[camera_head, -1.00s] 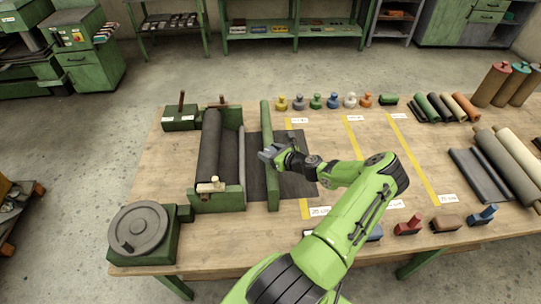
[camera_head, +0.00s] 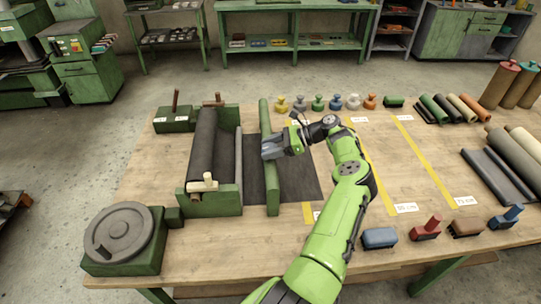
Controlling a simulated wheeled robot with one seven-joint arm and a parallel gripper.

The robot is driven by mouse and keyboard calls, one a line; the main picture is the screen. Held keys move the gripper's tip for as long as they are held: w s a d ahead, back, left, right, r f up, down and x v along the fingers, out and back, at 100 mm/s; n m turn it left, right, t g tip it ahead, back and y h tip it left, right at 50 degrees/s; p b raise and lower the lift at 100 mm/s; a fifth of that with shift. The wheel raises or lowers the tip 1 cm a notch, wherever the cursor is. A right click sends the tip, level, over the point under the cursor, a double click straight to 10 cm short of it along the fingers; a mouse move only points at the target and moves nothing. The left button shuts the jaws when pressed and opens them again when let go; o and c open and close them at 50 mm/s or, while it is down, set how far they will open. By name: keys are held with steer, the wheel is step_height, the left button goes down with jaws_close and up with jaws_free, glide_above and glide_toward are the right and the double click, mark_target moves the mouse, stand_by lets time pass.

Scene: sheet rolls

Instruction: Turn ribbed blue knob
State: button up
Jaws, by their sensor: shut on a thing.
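A small blue knob (camera_head: 335,103) stands upright in a row of coloured knobs along the back of the table. It is too small to see any ribs.
A dark roller in a green frame (camera_head: 228,201) stands left of the bar, with a round grey handwheel (camera_head: 118,235) at front left. Blue, red and brown blocks line the front right edge. Rolls lie at back right.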

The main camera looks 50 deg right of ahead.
steer(key=shift+n+g+y+b, duration=0.7)
steer(key=shift+n+b, duration=0.1)
steer(key=shift+b, duration=0.2)
steer(key=o, duration=1)
steer(key=shift+w+a, duration=0.1)
steer(key=shift+w, duration=0.05)
